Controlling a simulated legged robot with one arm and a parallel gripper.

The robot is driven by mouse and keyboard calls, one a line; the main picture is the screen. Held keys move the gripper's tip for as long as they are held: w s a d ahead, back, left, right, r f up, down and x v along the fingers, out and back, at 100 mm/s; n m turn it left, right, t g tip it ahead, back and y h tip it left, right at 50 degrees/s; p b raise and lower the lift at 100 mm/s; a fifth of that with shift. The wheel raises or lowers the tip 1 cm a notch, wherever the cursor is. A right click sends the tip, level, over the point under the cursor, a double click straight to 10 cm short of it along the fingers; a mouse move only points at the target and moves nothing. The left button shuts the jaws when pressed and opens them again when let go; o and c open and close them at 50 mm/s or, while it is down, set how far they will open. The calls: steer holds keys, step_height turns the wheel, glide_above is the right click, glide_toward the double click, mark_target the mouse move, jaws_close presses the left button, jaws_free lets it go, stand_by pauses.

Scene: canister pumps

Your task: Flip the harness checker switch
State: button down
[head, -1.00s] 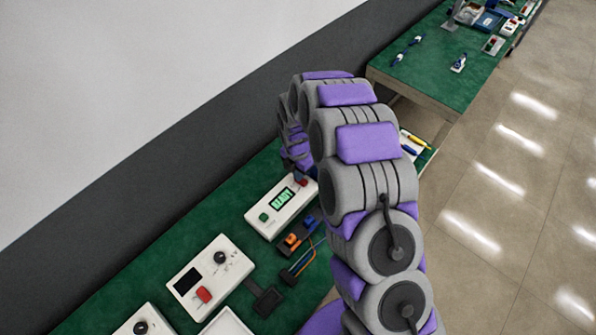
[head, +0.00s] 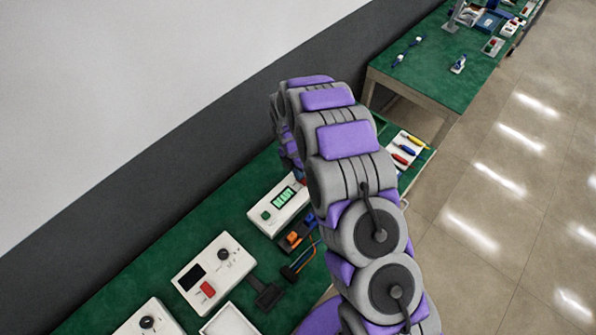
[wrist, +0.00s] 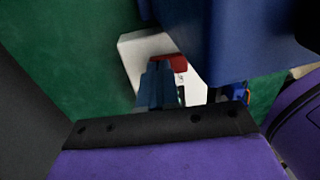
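The harness checker is a white box (head: 265,216) with a lit green display (head: 284,197) and a green button (head: 266,216) in the head view. The display's characters are too small to read surely. Its far right end is behind my arm. In the wrist view, the white box (wrist: 139,52) shows with a red switch part (wrist: 180,62). My gripper (wrist: 158,82) has dark blue finger parts right by the red part; contact cannot be told. A large blue block (wrist: 240,40) covers the upper right of that view. Whether the fingers are apart is unclear. The head view hides the gripper behind my arm.
Orange and dark connectors with coloured wires (head: 298,238) lie right of the checker. A white tester with a red switch (head: 213,271) stands nearer on the green bench (head: 180,235). Coloured-handled tools (head: 404,150) lie beyond my arm. A second green table (head: 440,68) stands farther off.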

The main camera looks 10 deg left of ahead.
steer(key=shift+s+d+f+g, duration=0.15)
steer(key=shift+s+d+f, duration=0.25)
steer(key=shift+s, duration=0.15)
steer(key=shift+s+d+f+g, duration=0.15)
steer(key=shift+s+d+f, duration=0.2)
steer(key=shift+s, duration=0.2)
steer(key=shift+s+d+r, duration=0.1)
steer(key=shift+d+r, duration=0.1)
steer(key=shift+r, duration=0.1)
steer(key=w+a+r+p, duration=0.1)
steer(key=w+a+r, duration=0.1)
steer(key=r, duration=0.6)
steer(key=w+a+r+p, duration=0.1)
steer(key=a+r+p, duration=0.15)
steer(key=r, duration=0.65)
steer(key=t+y+b, duration=0.2)
steer(key=y+b, duration=0.1)
steer(key=b, duration=0.2)
glide_above(304, 184)
steer(key=w, duration=0.1)
steer(key=shift+f, duration=1)
steer(key=f+b, duration=0.1)
steer(key=f, duration=0.3)
steer(key=a+f, duration=0.1)
steer(key=f, duration=0.4)
steer(key=w+f+b, duration=0.1)
steer(key=f, duration=0.3)
steer(key=shift+w+a+f+b, duration=0.1)
steer(key=shift+a+f+b, duration=0.1)
steer(key=shift+f+b, duration=0.15)
